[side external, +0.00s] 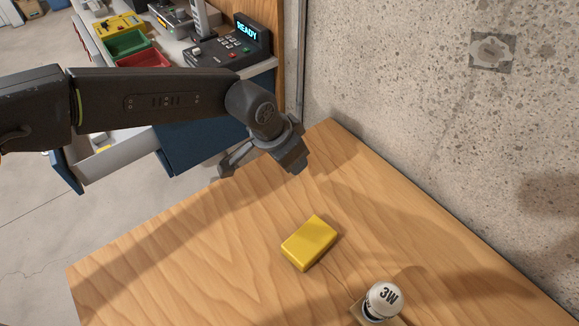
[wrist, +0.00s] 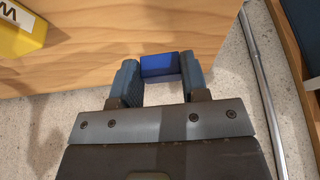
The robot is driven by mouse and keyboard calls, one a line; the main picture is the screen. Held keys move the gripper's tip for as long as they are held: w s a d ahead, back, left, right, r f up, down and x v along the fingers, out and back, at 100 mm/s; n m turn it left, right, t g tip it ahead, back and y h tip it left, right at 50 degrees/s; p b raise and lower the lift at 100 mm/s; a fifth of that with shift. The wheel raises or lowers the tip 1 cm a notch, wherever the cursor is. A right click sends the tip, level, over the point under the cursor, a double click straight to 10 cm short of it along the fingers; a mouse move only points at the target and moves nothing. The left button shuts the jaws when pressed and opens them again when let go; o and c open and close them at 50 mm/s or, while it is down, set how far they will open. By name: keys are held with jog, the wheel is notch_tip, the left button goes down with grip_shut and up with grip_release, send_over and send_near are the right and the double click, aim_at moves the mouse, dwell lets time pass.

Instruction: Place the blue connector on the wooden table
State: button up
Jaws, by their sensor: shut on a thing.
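The blue connector (wrist: 160,66) is a small dark blue block between the fingertips of my gripper (wrist: 160,76) in the wrist view. My gripper is shut on it. In the wrist view the connector overlaps the edge of the wooden table (wrist: 120,45), with floor beside it; its height above the table is hard to tell. In the side view my wrist is over the far left edge of the wooden table (side external: 190,245), and the connector cannot be made out there.
A yellow block (side external: 309,242) lies mid-table, with a white-topped "3W" object (side external: 383,300) on a small base near it. A concrete wall (side external: 420,130) borders the right. The table's left part is clear. Behind stand coloured bins (side external: 128,44) and a "READY" device (side external: 235,48).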

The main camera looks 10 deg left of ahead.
aim_at(289, 179)
jog(key=shift+f, duration=1.9)
jog(key=shift+f, duration=0.2)
jog(key=o, duration=0.9)
jog(key=shift+r, duration=0.1)
jog(key=v, duration=1.2)
jog(key=shift+r, duration=0.1)
